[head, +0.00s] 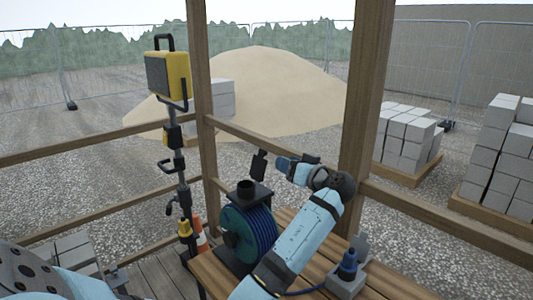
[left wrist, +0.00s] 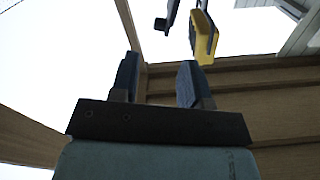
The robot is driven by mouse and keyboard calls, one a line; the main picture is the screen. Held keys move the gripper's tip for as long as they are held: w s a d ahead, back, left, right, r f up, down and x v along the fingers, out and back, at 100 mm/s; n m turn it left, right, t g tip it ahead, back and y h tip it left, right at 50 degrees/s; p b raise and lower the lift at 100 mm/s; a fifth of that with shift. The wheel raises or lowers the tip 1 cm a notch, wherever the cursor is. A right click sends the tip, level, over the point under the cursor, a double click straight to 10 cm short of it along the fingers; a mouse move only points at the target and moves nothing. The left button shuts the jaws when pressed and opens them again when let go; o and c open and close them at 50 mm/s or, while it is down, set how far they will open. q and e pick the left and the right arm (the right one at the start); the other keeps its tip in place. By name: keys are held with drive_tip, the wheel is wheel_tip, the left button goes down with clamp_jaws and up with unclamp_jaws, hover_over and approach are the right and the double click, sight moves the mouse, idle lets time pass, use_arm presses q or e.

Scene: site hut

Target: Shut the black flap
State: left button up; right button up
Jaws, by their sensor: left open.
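The black flap (head: 259,165) stands raised, slightly tilted, behind a short black cylinder (head: 245,190) on top of the cable reel (head: 248,236). My left gripper (head: 282,164) is just right of the flap at about the same height, pointing left toward it. In the head view a small gap seems to separate them; contact cannot be told. In the left wrist view my left gripper (left wrist: 158,84) has its two dark blue fingers spread apart with nothing between them. The flap is not recognisable in the left wrist view. My right gripper is not in view.
A wooden post (head: 368,110) and a rail (head: 440,212) are close to my arm.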

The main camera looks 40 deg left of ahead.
sight(266, 153)
use_arm(q)
drive_tip(key=a, duration=0.3)
drive_tip(key=a+p, duration=0.1)
drive_tip(key=a, duration=0.5)
drive_tip(key=shift+w+a, duration=0.1)
drive_tip(key=shift+w, duration=0.3)
drive_tip(key=shift+s, duration=0.1)
clamp_jaws()
